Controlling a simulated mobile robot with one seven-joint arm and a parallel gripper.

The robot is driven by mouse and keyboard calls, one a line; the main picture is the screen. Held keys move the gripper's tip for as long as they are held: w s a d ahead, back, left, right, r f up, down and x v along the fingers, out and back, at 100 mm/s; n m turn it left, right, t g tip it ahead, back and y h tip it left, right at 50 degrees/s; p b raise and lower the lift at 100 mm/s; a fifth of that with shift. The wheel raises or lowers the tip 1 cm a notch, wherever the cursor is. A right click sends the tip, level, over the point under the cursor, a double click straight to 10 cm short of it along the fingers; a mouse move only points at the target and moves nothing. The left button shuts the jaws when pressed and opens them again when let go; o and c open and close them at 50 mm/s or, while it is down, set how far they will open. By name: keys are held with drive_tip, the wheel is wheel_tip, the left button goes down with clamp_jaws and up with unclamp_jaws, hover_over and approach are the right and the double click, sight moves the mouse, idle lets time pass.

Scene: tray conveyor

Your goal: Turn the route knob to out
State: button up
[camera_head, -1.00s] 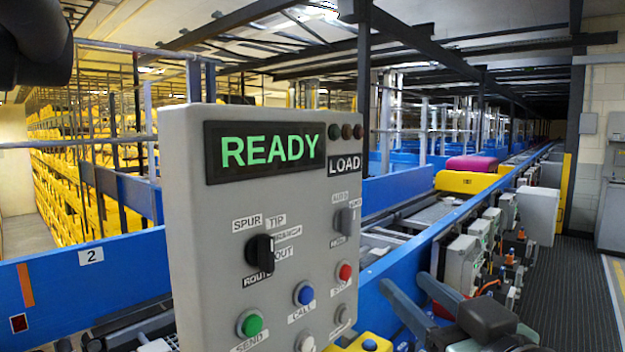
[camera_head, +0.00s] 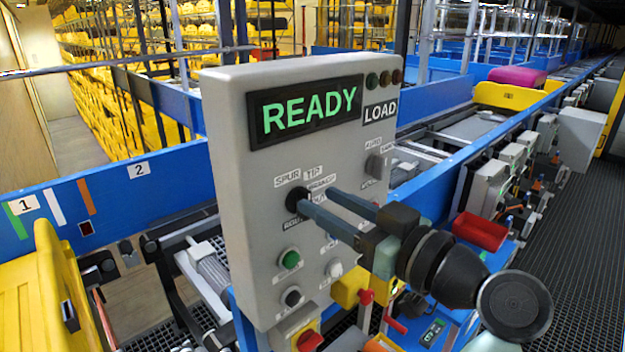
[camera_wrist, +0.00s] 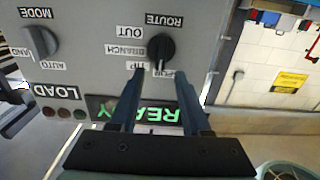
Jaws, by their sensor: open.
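The grey control panel (camera_head: 240,150) shows a green READY display and a lit-looking LOAD label. The black route knob (camera_head: 295,200) is on its face, ringed by the labels SPUR, TIP, BRANCH and OUT; the gripper partly covers these labels in the head view. In the wrist view, which is upside down, the route knob (camera_wrist: 160,50) has its grip bar roughly upright; which label it points to is unclear. My gripper (camera_head: 317,198) is open, its two fingers reaching toward the knob. In the wrist view my gripper (camera_wrist: 158,74) has its fingertips either side of the knob's line, seemingly short of it.
The mode knob (camera_wrist: 40,42) is beside the route knob. A green button (camera_head: 289,260) and a black button (camera_head: 292,296) sit below. A red-and-yellow switch (camera_head: 306,340) is under the panel. A yellow tote (camera_head: 40,300) stands at left. A blue conveyor rail (camera_head: 480,150) runs behind.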

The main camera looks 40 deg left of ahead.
sight(309, 195)
drive_tip(key=shift+w+a+p, duration=0.1)
drive_tip(key=shift+a+p, duration=0.35)
drive_tip(key=shift+a, duration=1.3)
clamp_jaws()
